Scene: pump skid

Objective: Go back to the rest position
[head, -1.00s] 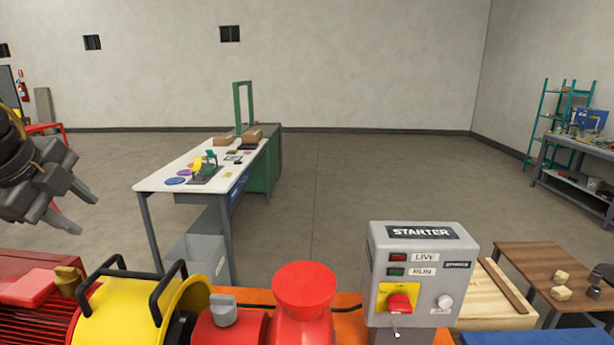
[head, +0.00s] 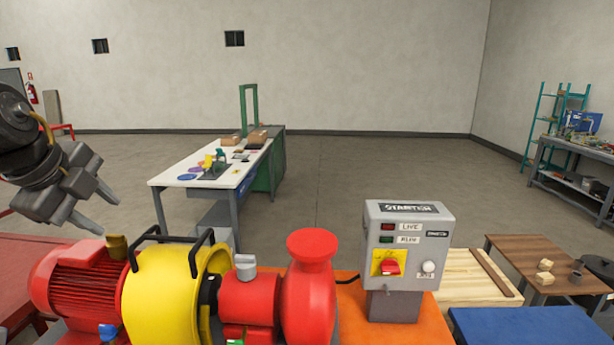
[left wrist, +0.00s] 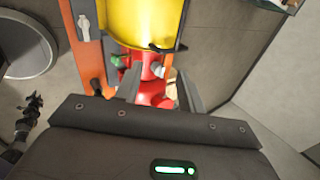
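My left gripper (head: 108,211) is raised at the left of the head view, above and left of the red motor (head: 80,280). Its two fingers stand apart with nothing between them. In the left wrist view the open fingers (left wrist: 160,90) point toward the pump skid, and red pump parts (left wrist: 150,70) show beyond the gap. My right gripper is not seen in the head view. The skid carries a yellow guard (head: 160,290) with black handles, a red pump (head: 310,290) and a grey starter box (head: 410,235) with a red knob on a yellow plate.
A white-topped bench (head: 180,168) stands behind the skid. A wooden crate (head: 465,280), a blue surface (head: 525,325) and a brown table (head: 520,252) with small blocks are at the right. The floor (head: 350,190) beyond the skid is largely clear.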

